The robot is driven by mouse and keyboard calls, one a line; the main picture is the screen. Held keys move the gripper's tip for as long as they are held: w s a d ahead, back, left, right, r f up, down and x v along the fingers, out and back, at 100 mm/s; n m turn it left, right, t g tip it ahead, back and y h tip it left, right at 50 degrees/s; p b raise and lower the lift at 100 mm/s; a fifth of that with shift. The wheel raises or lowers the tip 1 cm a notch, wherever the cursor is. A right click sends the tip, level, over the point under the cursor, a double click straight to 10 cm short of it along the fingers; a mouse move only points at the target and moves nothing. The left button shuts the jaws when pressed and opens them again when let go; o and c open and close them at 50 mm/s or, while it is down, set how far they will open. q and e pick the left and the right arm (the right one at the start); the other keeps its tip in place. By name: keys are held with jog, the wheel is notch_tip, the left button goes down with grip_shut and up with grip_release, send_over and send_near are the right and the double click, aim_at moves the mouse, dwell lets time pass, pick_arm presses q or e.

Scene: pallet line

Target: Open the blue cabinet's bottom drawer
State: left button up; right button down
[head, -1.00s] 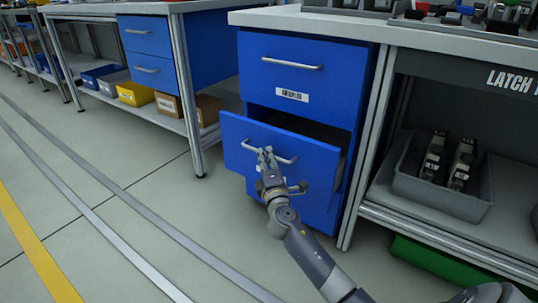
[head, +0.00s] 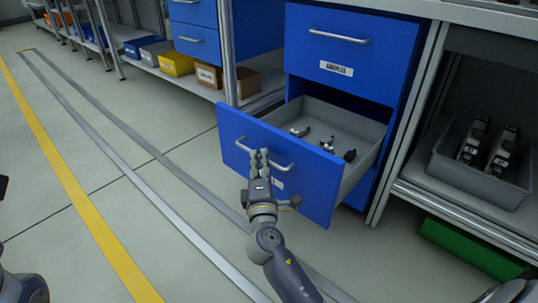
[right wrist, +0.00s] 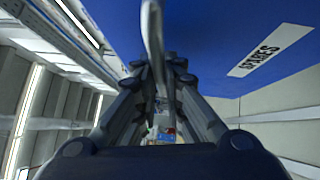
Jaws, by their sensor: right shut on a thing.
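The blue cabinet (head: 398,85) stands right of centre in the head view. Its upper drawer (head: 345,50) is closed. Its bottom drawer (head: 310,183) is pulled far out, showing a grey inside with several small dark and metal parts. My right gripper (head: 259,160) is shut on the drawer's bar handle (head: 281,165) at the front. In the right wrist view the handle (right wrist: 153,40) runs between the fingers, beside the blue drawer front (right wrist: 215,35) with a white SPARES label.
A grey bin (head: 480,170) with dark parts sits on the shelf at right, above a green bin (head: 470,245). Small bins, including a yellow one (head: 176,64), line a low shelf at back left. The floor left of the drawer is clear.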

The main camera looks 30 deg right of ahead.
jog(key=shift+s+a+f, duration=0.1)
jog(key=shift+s+a, duration=0.05)
jog(key=shift+a, duration=0.15)
jog(key=c, duration=1.7)
grip_release()
jog(key=v, duration=1.2)
